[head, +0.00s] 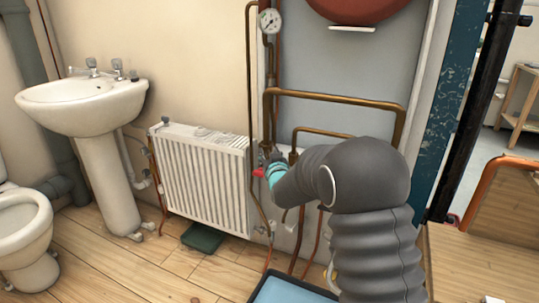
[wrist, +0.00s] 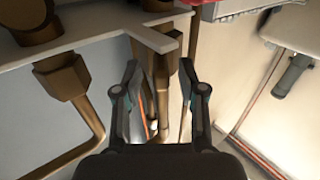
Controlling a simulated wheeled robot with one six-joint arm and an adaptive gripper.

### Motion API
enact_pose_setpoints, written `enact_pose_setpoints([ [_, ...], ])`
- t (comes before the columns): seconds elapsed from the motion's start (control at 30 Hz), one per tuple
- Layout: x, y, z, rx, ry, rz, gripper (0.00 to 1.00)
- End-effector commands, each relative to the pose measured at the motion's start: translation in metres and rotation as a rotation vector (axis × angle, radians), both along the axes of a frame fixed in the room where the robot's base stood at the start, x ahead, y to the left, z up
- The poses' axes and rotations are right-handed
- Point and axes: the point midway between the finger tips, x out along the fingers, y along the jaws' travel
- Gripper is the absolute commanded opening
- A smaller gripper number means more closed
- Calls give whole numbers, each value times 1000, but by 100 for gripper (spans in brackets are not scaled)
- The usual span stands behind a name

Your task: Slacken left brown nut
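My gripper (wrist: 159,70) is open in the wrist view, its two fingers apart. Brown pipework (wrist: 165,88) shows in the gap between them, and nothing is visibly clamped. A brown nut (wrist: 60,76) on a bent pipe is left of the fingers in the wrist view, apart from them. Larger brown fittings (wrist: 30,22) sit beyond it at the top left. In the head view, my gripper (head: 275,172) is at the lower ends of the brass pipes (head: 268,125), beside a red handle (head: 259,172). My arm hides part of this area, so I cannot tell which nut is the left one.
A white radiator (head: 200,175) is left of the pipes, with a sink (head: 82,105) and toilet (head: 25,225) farther left. A pressure gauge (head: 269,21) is above. A blue-rimmed tray (head: 290,290) is below my arm. A wooden surface (head: 480,265) is at the right.

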Motion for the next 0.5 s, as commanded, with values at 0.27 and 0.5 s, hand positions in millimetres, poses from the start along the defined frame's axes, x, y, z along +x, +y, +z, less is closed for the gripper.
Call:
enact_pose_setpoints([
  [0.27,-16,-4,1,0,0,0,41],
  [0.5,-60,-17,0,-1,2,0,41],
])
